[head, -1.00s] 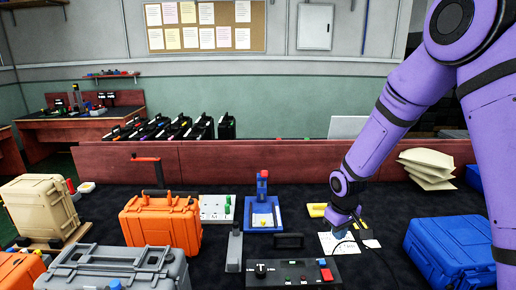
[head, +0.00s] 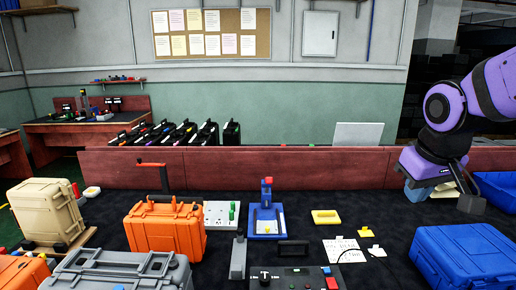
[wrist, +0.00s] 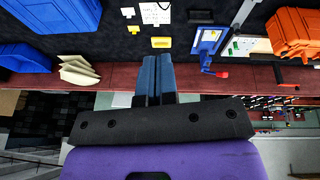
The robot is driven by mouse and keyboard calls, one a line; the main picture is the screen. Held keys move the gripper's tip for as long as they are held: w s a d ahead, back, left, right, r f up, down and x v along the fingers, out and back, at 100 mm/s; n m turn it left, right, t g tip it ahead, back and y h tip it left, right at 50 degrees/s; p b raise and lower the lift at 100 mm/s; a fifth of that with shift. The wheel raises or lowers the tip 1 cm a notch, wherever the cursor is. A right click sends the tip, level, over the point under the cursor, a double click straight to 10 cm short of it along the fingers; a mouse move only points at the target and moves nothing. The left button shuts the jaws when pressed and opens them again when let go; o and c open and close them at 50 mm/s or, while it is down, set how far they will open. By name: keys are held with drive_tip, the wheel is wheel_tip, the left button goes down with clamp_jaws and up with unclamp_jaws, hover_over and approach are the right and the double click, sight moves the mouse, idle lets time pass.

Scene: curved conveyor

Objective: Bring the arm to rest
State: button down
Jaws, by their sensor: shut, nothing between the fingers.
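My gripper (head: 414,193) is raised at the right of the head view, in front of the red barrier and above the black work surface (head: 330,196). The purple arm is folded back toward the upper right. In the wrist view, my gripper (wrist: 156,60) has its two blue fingers side by side and shut, with nothing between them. The gripper is apart from the objects below.
A blue case (head: 465,255) stands at the right front, with a blue bin (head: 497,188) behind it. A yellow block (head: 326,216) and white paper (head: 343,251) lie left of the gripper. An orange case (head: 165,230) and grey case (head: 120,272) stand at the left. The red barrier (head: 280,165) runs behind.

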drive_tip(key=s+r, duration=0.2)
drive_tip(key=s, duration=0.4)
drive_tip(key=s+r+m+t, duration=0.1)
drive_tip(key=s+r, duration=0.1)
drive_tip(key=s, duration=0.4)
drive_tip(key=shift+s+d+r+m+y, duration=0.25)
drive_tip(key=shift+s+d+m+y, duration=0.05)
drive_tip(key=shift+s+d, duration=0.1)
